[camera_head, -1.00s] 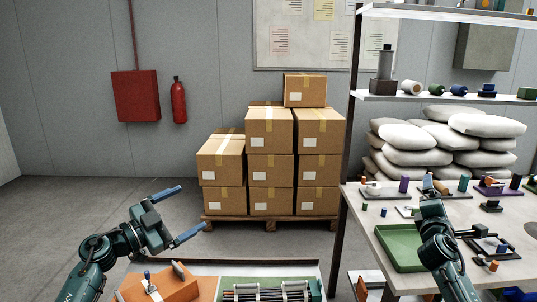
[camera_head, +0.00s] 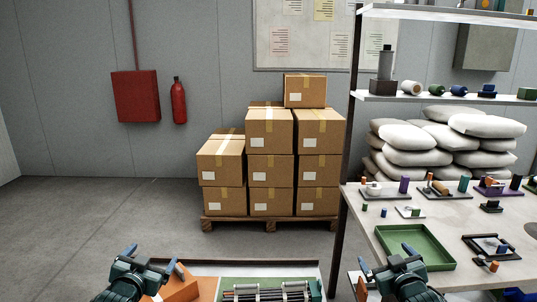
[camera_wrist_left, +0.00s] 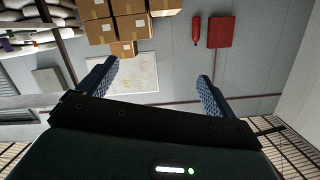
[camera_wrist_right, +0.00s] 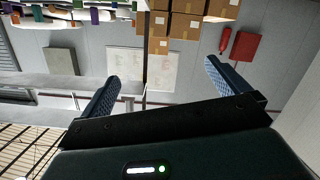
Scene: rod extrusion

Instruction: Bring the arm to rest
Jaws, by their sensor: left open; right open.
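My left gripper (camera_head: 153,262) is low at the left in the head view, by the orange block on the near bench. In the left wrist view its two blue fingers (camera_wrist_left: 152,88) stand wide apart with nothing between them. My right gripper (camera_head: 382,260) is low in the head view, in front of the right-hand table's near left corner. In the right wrist view its fingers (camera_wrist_right: 162,88) are also wide apart and empty. Both wrist views look out over the room, with the picture upside down. Both forearms are mostly out of the head view.
The near bench holds an orange block (camera_head: 180,289) and a green fixture with rods (camera_head: 268,291). The right-hand table (camera_head: 390,218) carries a green tray (camera_head: 414,247) and several small parts. Stacked boxes (camera_head: 270,165) stand on a pallet behind. Floor at the left is clear.

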